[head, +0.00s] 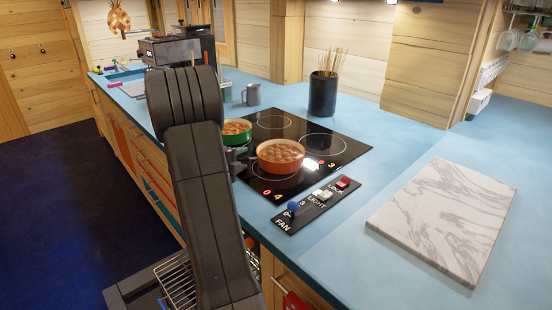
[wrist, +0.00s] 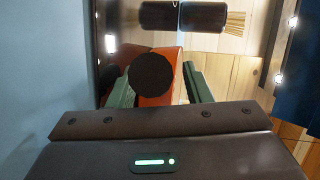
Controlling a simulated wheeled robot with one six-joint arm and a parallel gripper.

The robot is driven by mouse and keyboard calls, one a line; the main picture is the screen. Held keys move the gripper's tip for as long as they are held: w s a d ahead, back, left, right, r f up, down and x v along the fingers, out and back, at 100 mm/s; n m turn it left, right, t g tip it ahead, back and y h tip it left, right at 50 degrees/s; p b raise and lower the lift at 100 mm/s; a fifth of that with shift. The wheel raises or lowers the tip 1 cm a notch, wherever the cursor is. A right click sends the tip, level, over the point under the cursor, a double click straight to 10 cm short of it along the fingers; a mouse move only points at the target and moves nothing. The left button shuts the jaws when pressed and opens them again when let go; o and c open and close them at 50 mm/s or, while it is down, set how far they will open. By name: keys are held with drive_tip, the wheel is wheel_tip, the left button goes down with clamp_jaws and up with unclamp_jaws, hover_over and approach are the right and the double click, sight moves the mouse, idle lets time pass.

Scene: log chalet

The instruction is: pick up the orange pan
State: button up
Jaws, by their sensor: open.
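The orange pan (head: 281,155) stands on the black hob, on the near side, with brown round food in it. In the wrist view the orange pan (wrist: 167,62) shows between my green fingers, behind a round black shape (wrist: 152,75) that looks like its handle seen end-on. My gripper (wrist: 159,86) is open, with one finger on each side of this shape. I cannot tell whether either finger touches it. In the head view my arm hides most of the gripper; a dark part shows at the pan's left.
A green pan (head: 237,132) with similar food stands just behind and left. A dark holder with sticks (head: 323,94) and a grey jug (head: 251,95) stand farther back. A control panel (head: 317,204) lies in front of the hob (head: 336,148); a marble board (head: 446,217) lies right.

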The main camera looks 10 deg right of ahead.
clamp_jaws()
idle(1.3)
drive_tip(key=shift+r, duration=0.2)
